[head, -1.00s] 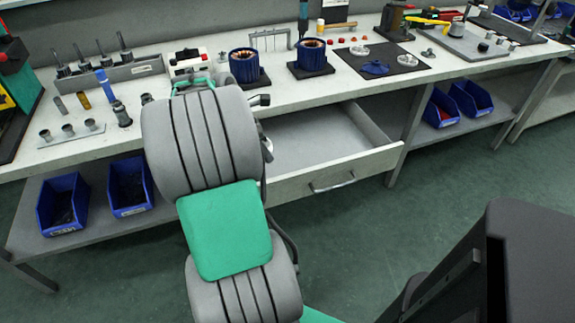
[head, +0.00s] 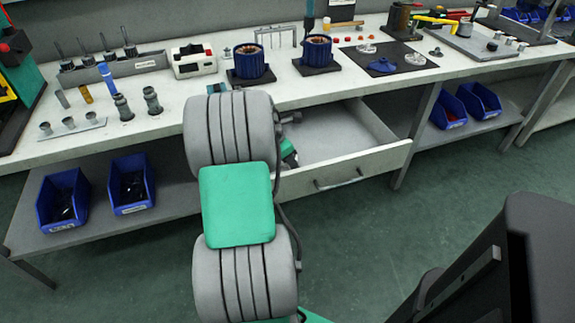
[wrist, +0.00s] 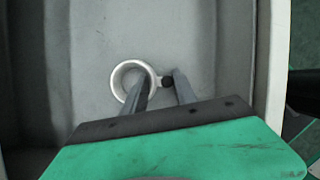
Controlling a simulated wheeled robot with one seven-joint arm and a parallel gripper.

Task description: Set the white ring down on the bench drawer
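The white ring (wrist: 117,81) shows in the wrist view over the grey floor of the bench drawer (head: 375,157). My gripper (wrist: 162,80) reaches down into the open drawer. One finger passes over the inside of the ring, and the other is to the right of its wall. I cannot tell whether the ring touches the drawer floor. In the head view my arm hides the ring and the drawer's left part, and only a little of my green wrist shows.
The bench top (head: 300,97) above holds two blue pump housings on black pads, a white device (head: 193,62) and several small fittings. Blue bins (head: 62,200) stand on the shelf below.

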